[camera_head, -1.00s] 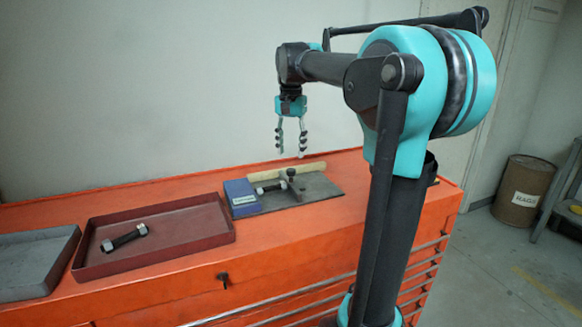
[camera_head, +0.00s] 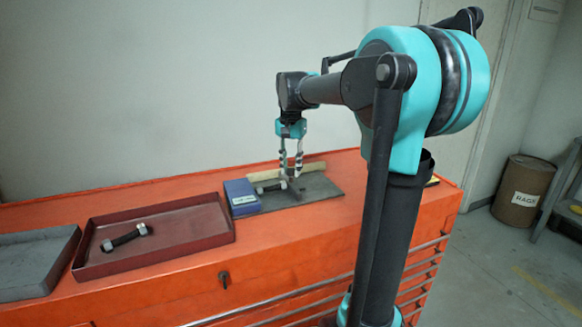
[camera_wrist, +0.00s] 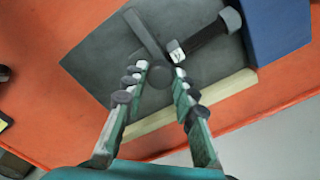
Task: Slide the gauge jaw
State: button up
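The gauge jaw (camera_wrist: 147,34) is a dark grey bar with a round knob (camera_wrist: 159,76) on the gauge plate (camera_wrist: 100,58). The jaw also shows in the head view (camera_head: 297,191). My gripper (camera_head: 291,178) is down at the knob, with one finger on each side. A dark bolt with light ends (camera_wrist: 207,36) lies on the plate between the jaw and the blue block (camera_wrist: 277,28). It also shows in the head view (camera_head: 268,188).
A pale wooden strip (camera_head: 315,168) runs along the plate's back edge. A red tray (camera_head: 190,226) holding another bolt (camera_head: 126,237) stands to the left, with a grey tray (camera_head: 35,262) beyond it.

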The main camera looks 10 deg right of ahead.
grip_shut()
jog(key=d, duration=0.2)
jog(key=w+d, duration=0.1)
jog(key=d, duration=0.5)
jog(key=shift+w+d, duration=0.15)
jog(key=shift+w, duration=0.25)
jog(key=shift+o, duration=2.2)
grip_release()
jog(key=shift+d, duration=0.15)
jog(key=shift+o, duration=1)
